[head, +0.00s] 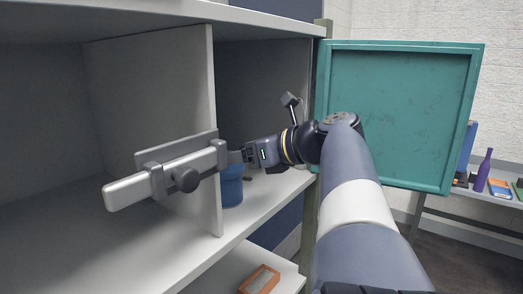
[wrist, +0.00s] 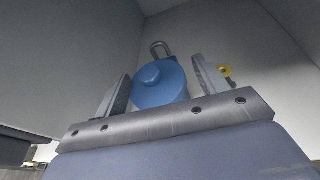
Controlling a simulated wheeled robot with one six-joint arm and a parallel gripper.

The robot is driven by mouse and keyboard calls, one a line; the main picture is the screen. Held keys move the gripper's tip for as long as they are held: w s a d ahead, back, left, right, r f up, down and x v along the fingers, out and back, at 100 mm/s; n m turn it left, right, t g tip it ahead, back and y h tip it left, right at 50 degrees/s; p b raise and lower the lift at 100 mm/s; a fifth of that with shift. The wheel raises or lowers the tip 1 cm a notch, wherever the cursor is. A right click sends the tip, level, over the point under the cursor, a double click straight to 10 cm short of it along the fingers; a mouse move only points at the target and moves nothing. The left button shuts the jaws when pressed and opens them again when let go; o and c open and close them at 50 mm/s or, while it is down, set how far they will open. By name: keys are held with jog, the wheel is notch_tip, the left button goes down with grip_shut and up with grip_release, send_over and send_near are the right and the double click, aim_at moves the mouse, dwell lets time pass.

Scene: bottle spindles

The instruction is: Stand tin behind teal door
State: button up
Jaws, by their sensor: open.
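The blue tin (head: 232,188) stands upright on the shelf floor, just right of the upright divider, in the compartment beside the teal door. The teal door (head: 400,115) is swung wide open to the right. My gripper (head: 237,158) reaches into this compartment at the tin's upper part. In the wrist view the tin (wrist: 160,88) shows its lid between the two spread fingers, with gaps visible beside it. Whether a finger touches it I cannot tell. The tin's left side is hidden by the divider in the head view.
A grey bar with a knob (head: 185,179) sits at the divider (head: 160,90), close left of my gripper. An orange box (head: 260,280) lies on the lower shelf. A purple bottle (head: 483,171) stands on a side bench at right. The left compartment looks empty.

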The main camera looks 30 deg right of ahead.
jog(key=v, duration=0.9)
